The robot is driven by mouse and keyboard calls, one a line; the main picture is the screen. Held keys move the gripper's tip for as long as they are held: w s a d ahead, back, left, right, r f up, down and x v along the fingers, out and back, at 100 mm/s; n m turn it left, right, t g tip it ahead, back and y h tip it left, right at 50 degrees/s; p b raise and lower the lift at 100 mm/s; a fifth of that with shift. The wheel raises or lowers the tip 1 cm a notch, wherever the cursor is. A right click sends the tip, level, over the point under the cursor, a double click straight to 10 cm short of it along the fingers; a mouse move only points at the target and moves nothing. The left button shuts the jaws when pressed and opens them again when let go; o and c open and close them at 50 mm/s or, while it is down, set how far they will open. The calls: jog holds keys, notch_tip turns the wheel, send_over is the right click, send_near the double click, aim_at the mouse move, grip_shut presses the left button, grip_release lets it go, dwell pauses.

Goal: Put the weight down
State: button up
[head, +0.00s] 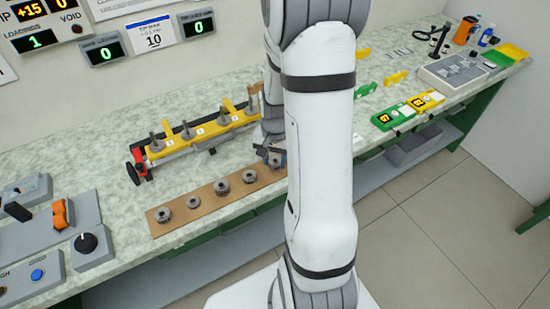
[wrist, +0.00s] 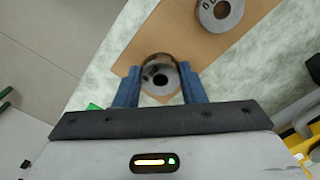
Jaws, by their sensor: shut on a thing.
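My gripper (wrist: 159,74) is shut on a round steel weight (wrist: 160,83) with a dark centre hole, seen between its blue fingers in the wrist view. The held weight is over the end of a brown board (wrist: 190,43); I cannot tell whether it touches. Another stamped weight (wrist: 221,12) lies on the board, apart from my gripper. In the head view my gripper (head: 271,155) is at the right end of the board (head: 178,222), partly behind my arm, and the held weight cannot be made out. Several weights stand in a row on the board, including the nearest one (head: 249,176).
A control panel (head: 35,235) is at the left. Green and yellow blocks (head: 393,117) and a grey tray (head: 460,68) are at the right. The bench's front edge runs close to the board.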

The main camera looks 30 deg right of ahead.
jog(key=o, duration=1.1)
jog(key=shift+f, duration=0.1)
notch_tip(320, 180, up, 12)
jog(key=shift+s+a+r+n+t+p, duration=0.1)
jog(key=shift+s+a+r+n+t, duration=0.35)
jog(key=shift+s+a+r+n, duration=1.3)
jog(key=shift+s+a+r+n+t+p, duration=0.15)
jog(key=shift+s+a+r+n+t, duration=0.25)
jog(key=shift+s+a+r+n, duration=1.25)
jog(key=shift+s+a+r+n+t+p, duration=0.1)
jog(key=shift+s+a+r+n+t, duration=0.55)
jog(key=shift+s+a, duration=1.95)
jog(key=shift+d+r+n, duration=0.1)
jog(key=shift+n, duration=0.15)
